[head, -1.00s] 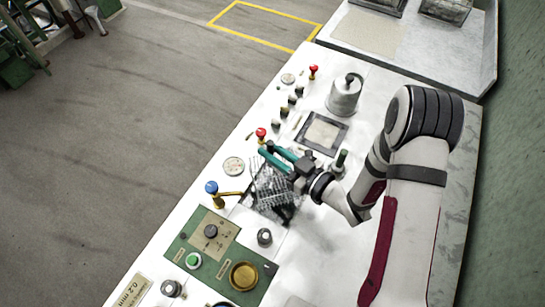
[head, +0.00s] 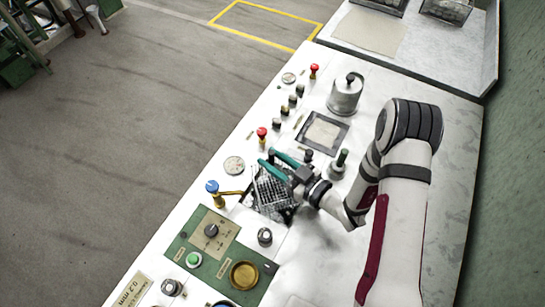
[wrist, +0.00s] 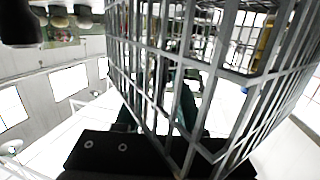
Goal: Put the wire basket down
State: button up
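The wire basket (head: 270,189) is a grey metal mesh basket. In the head view it sits at the dark square basin in the worktop, left of my arm; whether it rests on the bottom is hard to see. My gripper (head: 268,160) has teal fingers standing apart at the basket's upper edge, on its far side. In the wrist view the basket (wrist: 180,65) fills the middle, close to the camera, and its mesh partly hides the teal fingers. I see no part of it clearly pinched between them.
A second square basin (head: 322,132) lies farther back, with a metal lidded pot (head: 345,94) beyond it. A blue-knobbed brass lever (head: 213,188) stands left of the basket. A green control panel (head: 222,240) lies in front. A green-handled knob (head: 341,160) stands close behind my gripper.

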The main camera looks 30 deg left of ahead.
jog(key=shift+o, duration=0.6)
jog(key=shift+r, duration=0.4)
jog(key=v, duration=1.2)
jog(key=shift+r, duration=0.2)
